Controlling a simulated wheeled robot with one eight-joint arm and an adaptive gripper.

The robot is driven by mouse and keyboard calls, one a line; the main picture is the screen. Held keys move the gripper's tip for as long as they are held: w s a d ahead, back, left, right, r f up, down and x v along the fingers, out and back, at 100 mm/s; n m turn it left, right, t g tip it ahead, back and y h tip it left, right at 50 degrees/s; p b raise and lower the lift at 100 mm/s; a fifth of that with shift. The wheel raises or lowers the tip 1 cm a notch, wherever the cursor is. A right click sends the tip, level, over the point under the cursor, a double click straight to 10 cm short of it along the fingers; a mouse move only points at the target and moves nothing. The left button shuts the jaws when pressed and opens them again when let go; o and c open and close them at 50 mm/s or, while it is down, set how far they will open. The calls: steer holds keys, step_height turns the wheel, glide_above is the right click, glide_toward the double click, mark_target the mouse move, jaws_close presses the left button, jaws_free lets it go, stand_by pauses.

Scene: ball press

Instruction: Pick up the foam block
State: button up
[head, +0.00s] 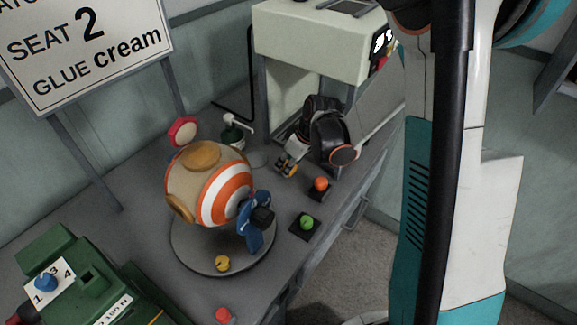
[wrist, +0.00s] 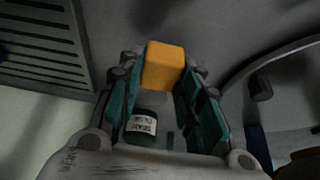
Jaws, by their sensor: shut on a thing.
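The foam block (wrist: 164,66) is a small orange-yellow block in the wrist view. It sits between the tips of my gripper (wrist: 163,82), whose teal-padded fingers are closed against its two sides. In the head view my gripper (head: 289,164) is low over the grey table, below the press, with only small yellow bits showing at its tips. The block is mostly hidden there, and I cannot tell whether it still touches the table.
A labelled glue jar (wrist: 141,126) shows beyond the fingers. A striped ball (head: 205,185) rests on a round turntable (head: 190,254). A press (head: 315,45) stands behind my gripper. An orange button (head: 321,184) and a green button (head: 306,223) are near the table edge.

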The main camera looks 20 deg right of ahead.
step_height(320, 180, up, 17)
steer(key=p, duration=0.5)
steer(key=shift+p, duration=0.35)
steer(key=shift+o, duration=1.4)
steer(key=c, duration=0.4)
